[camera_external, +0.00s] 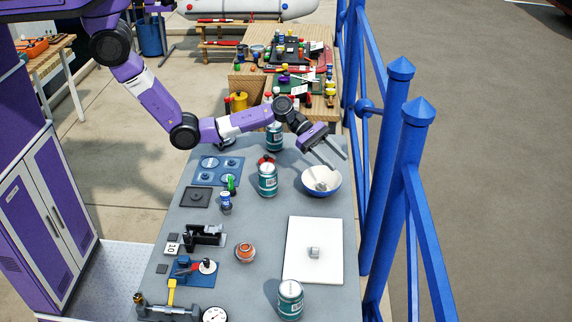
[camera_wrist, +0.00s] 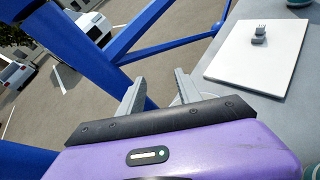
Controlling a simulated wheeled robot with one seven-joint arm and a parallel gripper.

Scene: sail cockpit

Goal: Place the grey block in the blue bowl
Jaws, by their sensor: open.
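A small grey block (camera_external: 314,252) sits on a white square board (camera_external: 330,222) on the table. In the wrist view the block (camera_wrist: 259,36) shows a stepped top and stands on the board (camera_wrist: 285,68). The blue bowl (camera_external: 309,190), pale inside, stands farther back near the right table edge. A small greyish patch shows inside it; I cannot tell if it is an object or a shadow. My gripper (camera_external: 340,162) is open above the bowl's back right side, tilted, its fingers pointing down right. In the wrist view nothing is clearly held between the fingertips (camera_wrist: 160,92).
Teal cans (camera_external: 267,180) stand left of the bowl, behind it and at the table's front (camera_external: 290,299). A small orange pot (camera_external: 245,252) stands left of the board. Fixtures and tools line the left side. A blue railing (camera_external: 398,180) rises along the right edge.

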